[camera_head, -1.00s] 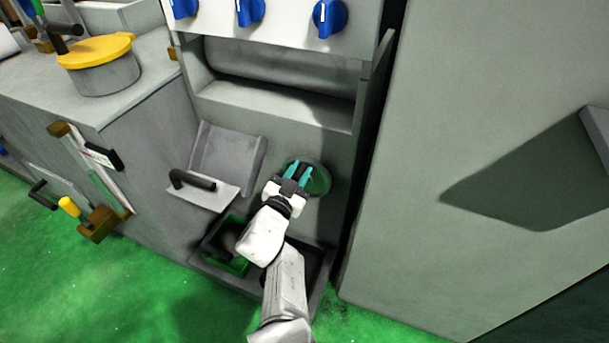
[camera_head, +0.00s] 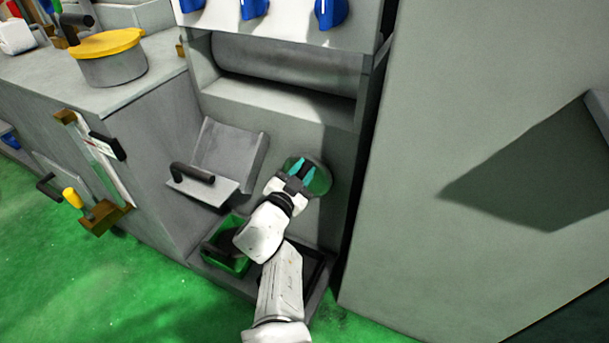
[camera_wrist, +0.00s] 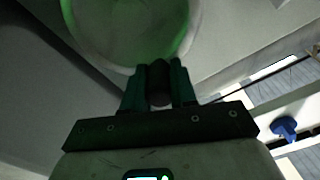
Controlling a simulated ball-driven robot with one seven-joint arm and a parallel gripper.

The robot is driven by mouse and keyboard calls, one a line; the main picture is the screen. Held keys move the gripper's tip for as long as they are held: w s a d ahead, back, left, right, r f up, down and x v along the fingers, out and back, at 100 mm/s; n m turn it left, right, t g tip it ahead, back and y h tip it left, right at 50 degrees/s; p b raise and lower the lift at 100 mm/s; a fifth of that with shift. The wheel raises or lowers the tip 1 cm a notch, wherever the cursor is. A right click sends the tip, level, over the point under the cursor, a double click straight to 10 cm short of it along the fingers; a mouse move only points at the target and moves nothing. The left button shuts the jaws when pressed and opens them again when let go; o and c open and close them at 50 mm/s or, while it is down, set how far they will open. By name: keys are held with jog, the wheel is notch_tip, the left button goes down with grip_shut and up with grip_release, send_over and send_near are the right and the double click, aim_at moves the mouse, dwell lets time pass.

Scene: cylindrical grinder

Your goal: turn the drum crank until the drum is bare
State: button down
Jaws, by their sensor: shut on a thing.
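The crank shows as a round disc (camera_head: 320,182) low on the machine's front panel, tinted green. In the wrist view the disc (camera_wrist: 130,30) fills the top, and a dark crank handle (camera_wrist: 159,88) sits between my fingers. My gripper (camera_head: 302,168) has teal fingers and is shut on that handle; it also shows in the wrist view (camera_wrist: 158,80). A smooth grey horizontal cylinder (camera_head: 285,62), seemingly the drum, lies in the recess above. Its visible face is plain grey; its underside is in shadow.
An open grey flap with a dark handle (camera_head: 192,174) is left of the crank, with a green-lined bin (camera_head: 228,258) below. Blue knobs (camera_head: 331,12) line the top panel. A large grey cabinet (camera_head: 440,150) stands close on the right. Green floor lies at left.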

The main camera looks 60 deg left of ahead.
jog(key=shift+w+d+f, duration=0.1)
jog(key=shift+f, duration=0.1)
dwell(0.5)
jog(key=c, duration=0.9)
grip_release()
jog(key=shift+r, duration=0.1)
jog(key=shift+r, duration=0.15)
jog(key=shift+r+p, duration=0.1)
jog(key=shift+p, duration=0.45)
jog(key=shift+a, duration=0.25)
jog(key=shift+n, duration=0.4)
jog(key=shift+s+p, duration=0.2)
jog(key=shift+p, duration=0.35)
